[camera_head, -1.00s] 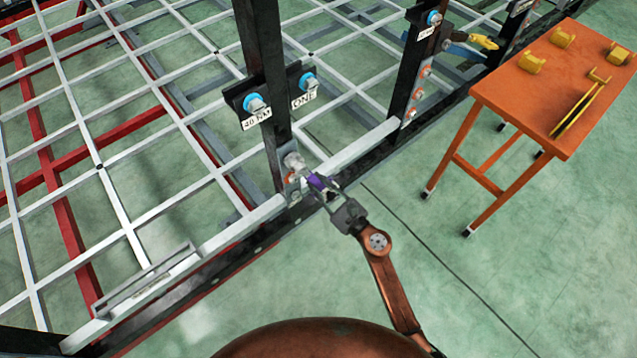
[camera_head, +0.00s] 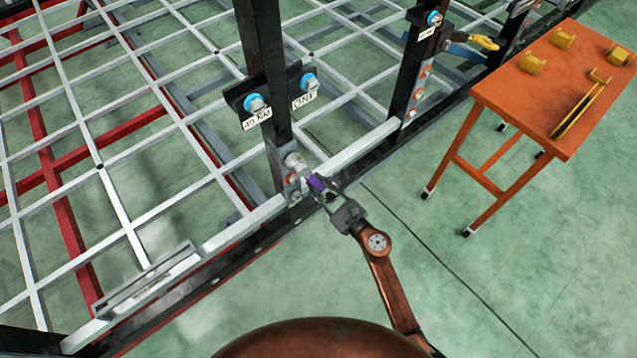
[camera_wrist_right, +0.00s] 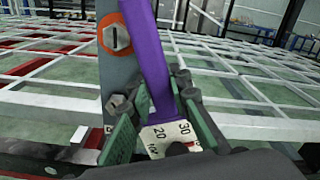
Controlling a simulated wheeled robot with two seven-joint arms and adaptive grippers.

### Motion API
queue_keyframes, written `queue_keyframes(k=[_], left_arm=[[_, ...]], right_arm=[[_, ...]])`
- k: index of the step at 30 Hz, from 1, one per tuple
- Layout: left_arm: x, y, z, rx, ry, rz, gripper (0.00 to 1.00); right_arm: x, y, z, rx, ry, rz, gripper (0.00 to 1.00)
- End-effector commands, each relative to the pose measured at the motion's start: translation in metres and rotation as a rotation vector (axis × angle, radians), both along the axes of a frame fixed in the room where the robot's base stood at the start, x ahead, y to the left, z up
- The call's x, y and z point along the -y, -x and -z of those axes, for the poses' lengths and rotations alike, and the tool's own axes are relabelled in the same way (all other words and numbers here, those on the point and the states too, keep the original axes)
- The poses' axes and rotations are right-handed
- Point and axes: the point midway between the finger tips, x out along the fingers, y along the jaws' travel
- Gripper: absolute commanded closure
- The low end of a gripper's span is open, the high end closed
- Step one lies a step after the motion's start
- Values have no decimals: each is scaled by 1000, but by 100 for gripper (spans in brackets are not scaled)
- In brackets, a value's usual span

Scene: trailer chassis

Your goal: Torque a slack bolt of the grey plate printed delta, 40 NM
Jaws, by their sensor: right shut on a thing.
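My right gripper (camera_head: 322,188) is shut on a purple torque tool (camera_head: 316,183) beside the black post. In the right wrist view, the gripper's green-padded fingers (camera_wrist_right: 145,135) clasp the purple tool (camera_wrist_right: 153,70) above a white scale marked 20 and 30. A grey plate (camera_wrist_right: 112,75) stands behind the tool and carries a bolt with an orange ring (camera_wrist_right: 117,38). A second bolt head (camera_wrist_right: 118,104) sits lower, near a label partly hidden by a finger. The full plate name is not legible. My left gripper is out of view.
The black post carries blue-ringed bolts (camera_head: 255,103) on black brackets labelled "40 NM" and "ONE". Another post (camera_head: 415,75) has orange-ringed bolts. An orange table (camera_head: 540,80) with yellow holders stands at right. Open floor lies between it and the chassis rail.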

Motion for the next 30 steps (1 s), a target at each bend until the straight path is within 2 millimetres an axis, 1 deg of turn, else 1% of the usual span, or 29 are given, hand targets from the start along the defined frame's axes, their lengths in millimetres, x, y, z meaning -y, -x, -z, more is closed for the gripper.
queue_keyframes(k=[1,19,30], left_arm=[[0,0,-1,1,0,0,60],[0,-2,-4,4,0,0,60],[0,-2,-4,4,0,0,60]], right_arm=[[-1,1,-2,-3,-9,0,100],[-17,12,4,-81,-119,0,100],[-18,12,5,-86,-124,0,100]])
